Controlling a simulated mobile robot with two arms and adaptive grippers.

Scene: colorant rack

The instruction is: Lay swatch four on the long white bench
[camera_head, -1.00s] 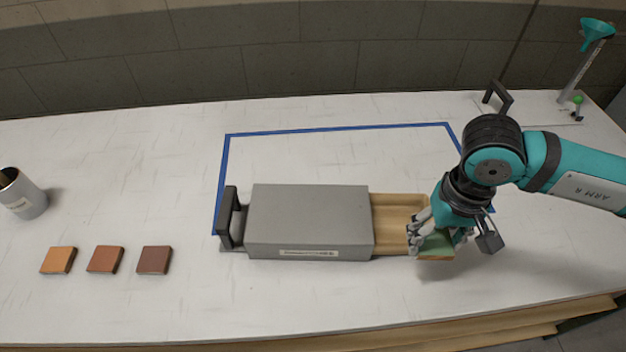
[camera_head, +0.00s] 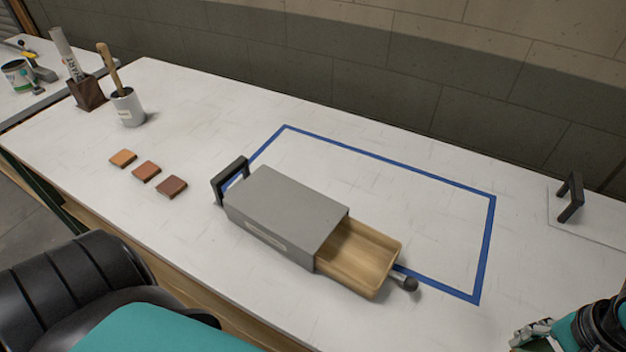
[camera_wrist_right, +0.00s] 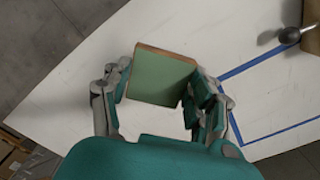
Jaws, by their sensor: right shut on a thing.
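Swatch four, a green square tile with a tan edge, shows in the right wrist view (camera_wrist_right: 163,78). My right gripper (camera_wrist_right: 158,90) is shut on it, with fingers at both sides. In the head view part of that gripper (camera_head: 532,336) shows at the bottom right corner; the swatch cannot be made out there. The long white bench (camera_head: 390,190) spans the head view. Orange (camera_head: 123,158), red-brown (camera_head: 146,171) and dark brown (camera_head: 171,187) swatches lie in a row on it at left. My left arm shows at bottom left, its gripper out of view.
A grey box (camera_head: 285,212) with a pulled-out, empty wooden drawer (camera_head: 358,262) stands in the middle, partly over a blue tape outline (camera_head: 487,250). A white cup (camera_head: 127,108) stands at the back left. A black handle (camera_head: 570,198) is at right.

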